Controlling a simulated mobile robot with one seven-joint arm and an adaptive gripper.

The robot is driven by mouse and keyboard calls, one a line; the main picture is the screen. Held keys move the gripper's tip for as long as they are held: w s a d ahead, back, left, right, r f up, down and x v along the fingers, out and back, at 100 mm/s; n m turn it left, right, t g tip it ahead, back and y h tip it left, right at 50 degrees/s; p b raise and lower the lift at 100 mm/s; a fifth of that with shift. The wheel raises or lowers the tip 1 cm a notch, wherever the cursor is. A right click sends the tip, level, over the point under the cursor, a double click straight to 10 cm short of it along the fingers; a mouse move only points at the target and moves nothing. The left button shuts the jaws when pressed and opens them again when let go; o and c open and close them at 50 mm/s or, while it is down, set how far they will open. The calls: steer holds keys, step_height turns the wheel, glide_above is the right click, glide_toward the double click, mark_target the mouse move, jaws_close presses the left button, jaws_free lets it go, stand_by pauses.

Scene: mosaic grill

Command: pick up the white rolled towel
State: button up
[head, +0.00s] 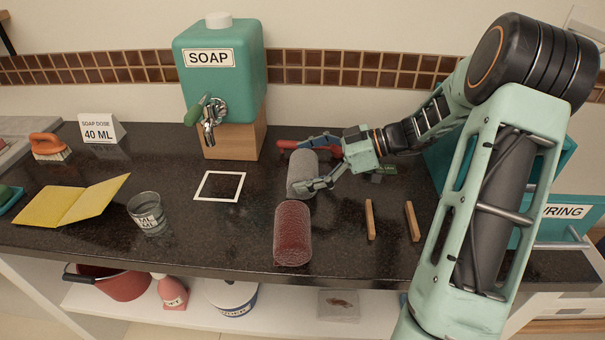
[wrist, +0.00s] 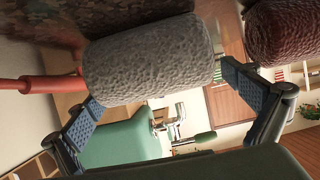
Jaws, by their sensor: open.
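The white rolled towel, greyish in this light, lies on the dark counter (head: 301,172) and also fills the upper middle of the wrist view (wrist: 150,58). My gripper (head: 307,164) is at the towel, reaching in from the right. In the wrist view its two blue-padded fingers (wrist: 163,88) are spread, one near each end of the roll. The right pad looks very close to the towel; I cannot tell whether either pad touches it. Part of the towel's right side is hidden by my gripper in the head view.
A dark red roll (head: 292,235) lies just in front of the towel. A red-handled tool (head: 290,145) lies behind it. Two wooden sticks (head: 370,220) are to the right. A soap dispenser (head: 220,75) stands behind left, and a glass (head: 147,214) is at the left.

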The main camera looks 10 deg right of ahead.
steer(key=x, duration=0.4)
steer(key=shift+w+a+f, duration=0.25)
steer(key=shift+w+a, duration=0.05)
steer(key=c, duration=1.1)
